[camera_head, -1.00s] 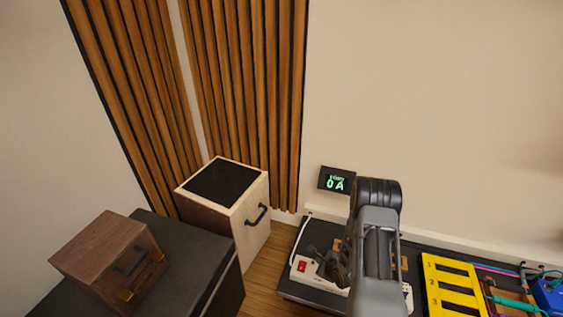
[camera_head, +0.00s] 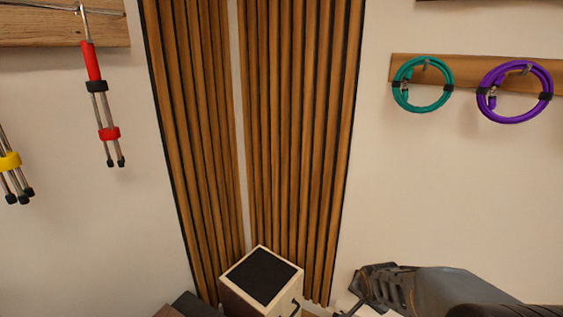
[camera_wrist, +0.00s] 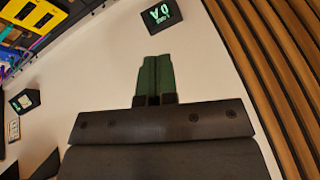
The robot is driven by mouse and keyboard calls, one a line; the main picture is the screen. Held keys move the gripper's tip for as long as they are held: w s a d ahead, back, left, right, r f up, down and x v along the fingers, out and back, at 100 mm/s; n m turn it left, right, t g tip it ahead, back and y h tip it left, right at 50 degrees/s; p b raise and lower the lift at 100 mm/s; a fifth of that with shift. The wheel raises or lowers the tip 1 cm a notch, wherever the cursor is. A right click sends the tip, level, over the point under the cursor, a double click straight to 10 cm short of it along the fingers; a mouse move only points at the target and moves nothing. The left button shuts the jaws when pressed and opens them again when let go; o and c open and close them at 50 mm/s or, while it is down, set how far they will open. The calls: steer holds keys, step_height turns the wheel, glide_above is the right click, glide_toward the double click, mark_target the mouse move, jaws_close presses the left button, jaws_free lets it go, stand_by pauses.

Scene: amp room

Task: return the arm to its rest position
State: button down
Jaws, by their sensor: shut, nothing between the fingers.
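My gripper (camera_wrist: 157,80) shows in the wrist view with its two green fingers pressed together and nothing between them. It stands in front of a pale wall, and the fingers touch nothing that I can see. In the head view my arm (camera_head: 440,290) reaches in from the lower right corner, in front of the wall. My fingertips cannot be made out clearly there.
A wooden box with a black top (camera_head: 262,275) stands in the corner below wood slats (camera_head: 300,130). Teal (camera_head: 422,103) and purple (camera_head: 515,112) cable coils hang at right. The wrist view shows a small lit display (camera_wrist: 167,16) near my fingers.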

steer(key=s+a+r+n+p, duration=0.2)
steer(key=s+r+n+p, duration=0.1)
steer(key=r, duration=0.4)
steer(key=s+a+r+n+g+y+p, duration=0.1)
steer(key=s+a+r+n+p, duration=0.1)
steer(key=s+r, duration=0.3)
steer(key=s+a+r+n+p, duration=0.2)
steer(key=s+r+n+p, duration=0.1)
steer(key=r, duration=0.6)
steer(key=shift+s+r+n+g+y+p, duration=0.2)
steer(key=shift+s+n+g+y+p, duration=0.15)
steer(key=shift+s+p, duration=0.6)
steer(key=shift+d, duration=0.1)
